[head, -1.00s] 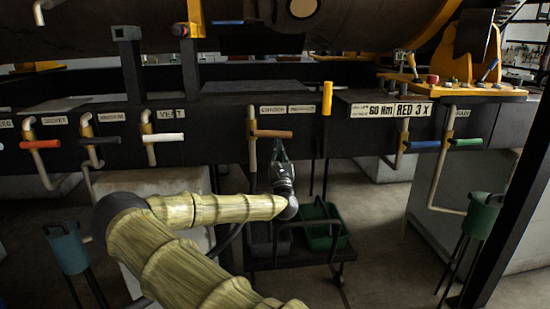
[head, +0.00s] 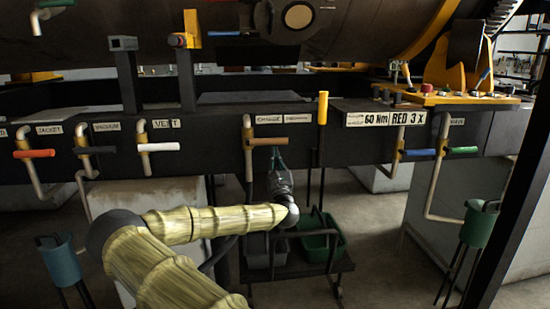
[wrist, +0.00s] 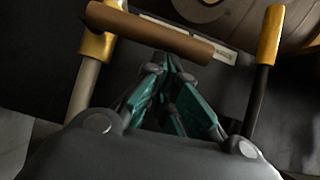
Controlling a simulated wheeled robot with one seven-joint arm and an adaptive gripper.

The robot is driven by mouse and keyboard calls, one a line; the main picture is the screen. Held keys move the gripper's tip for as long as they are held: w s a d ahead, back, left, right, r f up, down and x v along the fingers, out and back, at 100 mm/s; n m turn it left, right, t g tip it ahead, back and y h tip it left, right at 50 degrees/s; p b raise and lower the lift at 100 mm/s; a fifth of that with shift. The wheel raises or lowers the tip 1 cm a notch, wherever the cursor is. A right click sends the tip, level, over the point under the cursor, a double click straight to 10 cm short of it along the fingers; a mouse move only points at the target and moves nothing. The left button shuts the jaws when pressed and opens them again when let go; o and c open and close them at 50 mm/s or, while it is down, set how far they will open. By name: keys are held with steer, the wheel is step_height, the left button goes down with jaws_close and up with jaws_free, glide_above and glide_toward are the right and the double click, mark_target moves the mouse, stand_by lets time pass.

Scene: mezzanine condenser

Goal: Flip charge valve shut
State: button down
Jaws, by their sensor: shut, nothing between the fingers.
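The charge valve has a brown lever (head: 268,142) that lies level, pointing right from its yellow body on a pale pipe, under a label (head: 268,120) reading CHARGE. In the wrist view the brown lever (wrist: 150,32) crosses above the fingertips. My gripper (head: 276,153) is shut and empty, pointing up just below the lever. In the wrist view its green fingers (wrist: 168,68) come together close to the lever's underside. Whether the tips touch the lever I cannot tell.
Left of it are the white vent lever (head: 158,147), a black lever (head: 96,150) and a red lever (head: 34,153). A yellow-topped upright handle (head: 323,107) stands close on the right. Blue (head: 419,153) and green (head: 462,150) levers are further right. Bins (head: 318,243) sit below.

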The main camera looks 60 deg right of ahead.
steer(key=w+f+b+v, duration=0.1)
steer(key=f+b+v, duration=0.1)
steer(key=v, duration=1)
steer(key=shift+d+f+b, duration=0.15)
steer(key=shift+d+b, duration=0.1)
steer(key=shift+b, duration=0.6)
